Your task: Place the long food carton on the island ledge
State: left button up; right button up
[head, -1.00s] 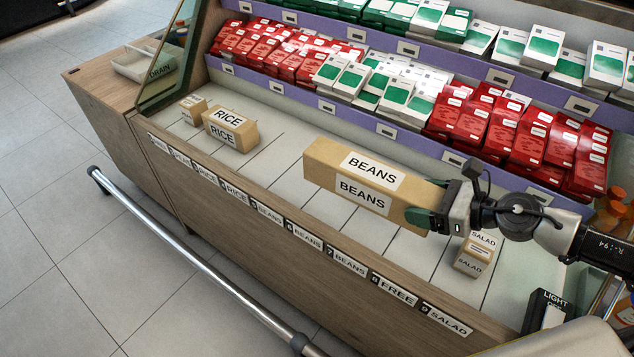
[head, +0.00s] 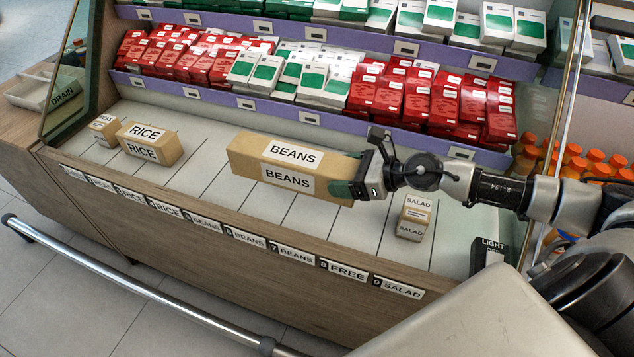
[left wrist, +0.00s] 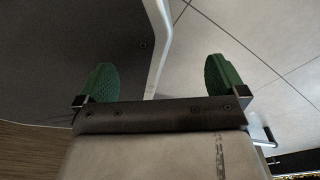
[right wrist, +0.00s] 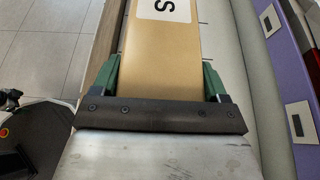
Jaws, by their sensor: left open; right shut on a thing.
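The long food carton (head: 248,158) is a brown box with two labels reading BEANS. My right gripper (head: 345,184) is shut on its right end and holds it lengthwise over the island ledge (head: 205,170). The carton hides part of the ledge, and I cannot tell whether its underside touches the surface. In the right wrist view the carton (right wrist: 160,60) lies between the green fingers of my right gripper (right wrist: 161,82). My left gripper (left wrist: 160,80) is open and empty in the left wrist view, with floor beyond it; it does not show in the head view.
A RICE carton (head: 152,143) and a smaller carton (head: 104,130) stand at the ledge's left. A SALAD carton (head: 412,218) stands at the right. Slot tags (head: 292,255) line the front edge. Shelves of red and green boxes (head: 400,92) rise behind. A metal rail (head: 130,290) runs in front.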

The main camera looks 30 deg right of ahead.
jog(key=w+f, duration=0.1)
jog(key=w+a+f, duration=0.1)
jog(key=w, duration=0.1)
jog(key=w+a+f+b, duration=0.1)
jog(key=w, duration=0.1)
jog(key=shift+w+a+f, duration=0.15)
jog(key=shift+f, duration=0.05)
jog(key=shift+w+a+f+b, duration=0.3)
jog(key=shift+w+f+b, duration=0.15)
jog(key=shift+w+f, duration=0.35)
jog(key=shift+s, duration=0.15)
notch_tip(320, 180, down, 3)
jog(key=b, duration=0.3)
jog(key=shift+f, duration=0.1)
pick_arm(q)
jog(key=w+d+r, duration=0.1)
jog(key=w+r, duration=0.2)
jog(key=w, duration=0.3)
jog(key=w+d+r+t, duration=0.1)
jog(key=w+r, duration=0.2)
jog(key=w, duration=0.4)
jog(key=shift+w+d+r, duration=0.2)
jog(key=shift+d+r, duration=0.05)
jog(key=shift+d, duration=0.05)
